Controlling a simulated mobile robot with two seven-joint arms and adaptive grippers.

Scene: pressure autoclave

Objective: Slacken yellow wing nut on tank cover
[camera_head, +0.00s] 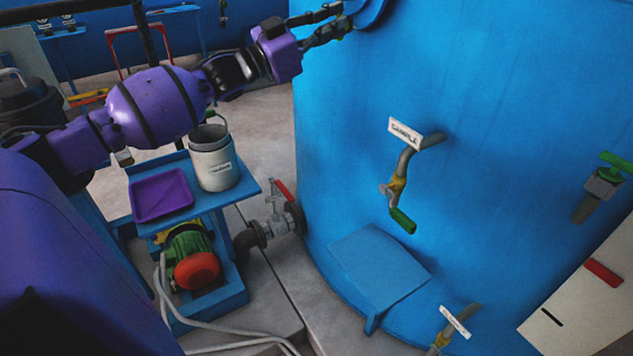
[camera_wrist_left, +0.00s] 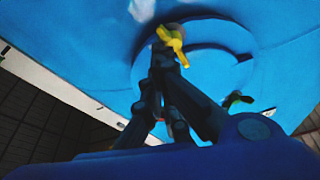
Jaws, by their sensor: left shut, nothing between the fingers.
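The yellow wing nut (camera_wrist_left: 172,38) shows in the left wrist view, at the upper middle, on the round blue tank cover (camera_wrist_left: 222,50). My left gripper (camera_wrist_left: 168,62) is shut and empty, its fingertips just below the wing nut in that picture. I cannot tell whether the tips touch it. In the head view my left arm comes in from the left and its gripper (camera_head: 343,14) reaches the upper edge of the picture, beside the rim of the blue cover (camera_head: 372,12). The wing nut is out of the head view. My right gripper does not show.
The large blue tank (camera_head: 460,110) fills the right, with a sample tap (camera_head: 398,180) and a green-handled valve (camera_head: 603,182) jutting out. A blue stand (camera_head: 247,188) holds a purple tray (camera_head: 163,211) and a grey canister (camera_head: 214,165). A red-levered pipe valve (camera_head: 278,215) stands near the tank.

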